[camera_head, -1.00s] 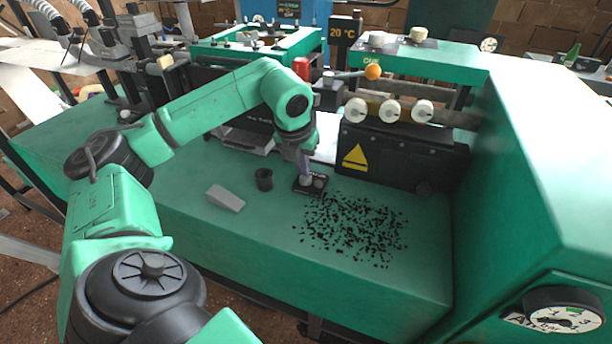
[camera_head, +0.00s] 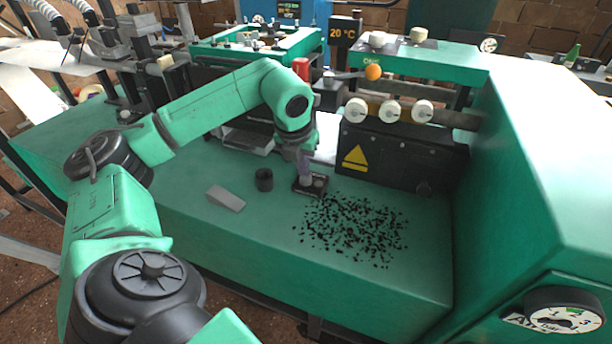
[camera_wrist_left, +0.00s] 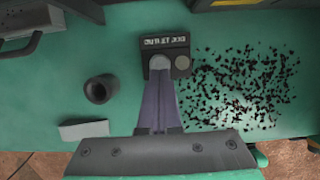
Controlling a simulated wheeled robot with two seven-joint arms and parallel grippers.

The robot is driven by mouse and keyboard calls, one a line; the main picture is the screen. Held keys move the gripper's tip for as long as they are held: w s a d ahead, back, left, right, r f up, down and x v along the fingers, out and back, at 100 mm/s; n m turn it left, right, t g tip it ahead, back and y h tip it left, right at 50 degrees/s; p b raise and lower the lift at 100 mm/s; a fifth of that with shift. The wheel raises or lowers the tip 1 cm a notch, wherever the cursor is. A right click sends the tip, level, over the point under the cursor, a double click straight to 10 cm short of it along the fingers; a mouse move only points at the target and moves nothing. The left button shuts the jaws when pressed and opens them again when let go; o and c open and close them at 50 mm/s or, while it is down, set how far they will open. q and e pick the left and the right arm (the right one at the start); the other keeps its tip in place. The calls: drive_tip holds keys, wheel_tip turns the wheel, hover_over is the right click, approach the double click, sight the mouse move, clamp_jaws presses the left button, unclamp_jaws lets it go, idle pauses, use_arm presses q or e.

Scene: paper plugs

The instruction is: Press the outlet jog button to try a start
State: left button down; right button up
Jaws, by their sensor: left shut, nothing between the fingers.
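The small dark outlet jog box (camera_wrist_left: 178,42), with its label facing up in the left wrist view, sits on the green machine bed; it also shows in the head view (camera_head: 322,187). A round grey button (camera_wrist_left: 183,62) is uncovered on its right side. My left gripper (camera_wrist_left: 160,64) is shut and empty, pointing down, its fingertips over the left button position of the box and hiding what lies under them. In the head view, my left gripper (camera_head: 304,180) reaches down to the box. I cannot tell whether the tips touch it. My right gripper is out of view.
Black paper plugs (camera_head: 352,230) lie scattered right of the box. A black cup (camera_head: 264,180) and a grey wedge (camera_head: 226,198) stand to its left. Behind are a black panel with a yellow warning triangle (camera_head: 355,158) and white rollers (camera_head: 390,111). The bed's front is clear.

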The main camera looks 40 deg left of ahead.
use_arm(q)
drive_tip(key=shift+f, duration=0.15)
idle(0.5)
drive_tip(key=shift+f+b, duration=0.85)
drive_tip(key=shift+f, duration=0.05)
idle(0.4)
drive_tip(key=shift+r+p, duration=0.9)
drive_tip(key=shift+r, duration=0.15)
wheel_tip(320, 180, up, 3)
drive_tip(key=p, duration=0.3)
drive_tip(key=shift+r, duration=0.15)
